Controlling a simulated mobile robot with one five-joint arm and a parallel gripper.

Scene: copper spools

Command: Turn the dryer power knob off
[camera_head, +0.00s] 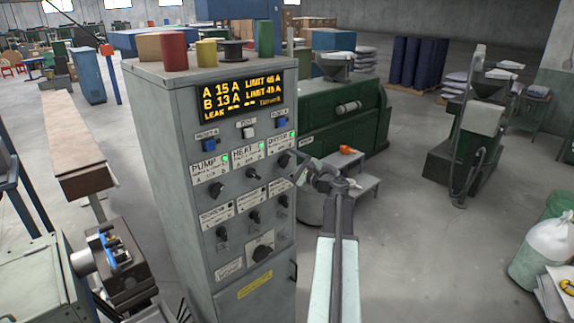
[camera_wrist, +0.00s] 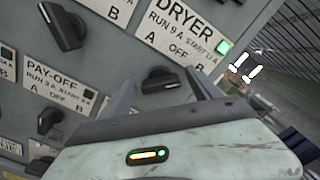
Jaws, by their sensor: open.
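The dryer knob (camera_wrist: 160,80) is black and sits below the white DRYER label (camera_wrist: 180,30), which is marked A, OFF and B. A green lamp (camera_wrist: 224,47) beside that label is lit. In the head view the dryer knob (camera_head: 284,160) is at the right edge of the grey cabinet's (camera_head: 170,150) upper knob row. My gripper (camera_head: 308,165) is at that edge. In the wrist view its two fingers are apart, one on each side of the dryer knob. I cannot tell whether they touch it or exactly which mark it points to.
The pay-off knob (camera_wrist: 48,120) is below left, and another black knob (camera_wrist: 65,28) is left of the dryer label. The pump knob (camera_head: 216,189) and heat knob (camera_head: 251,172) share the upper row. An amber display (camera_head: 240,95) is above. Open floor lies right of my arm.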

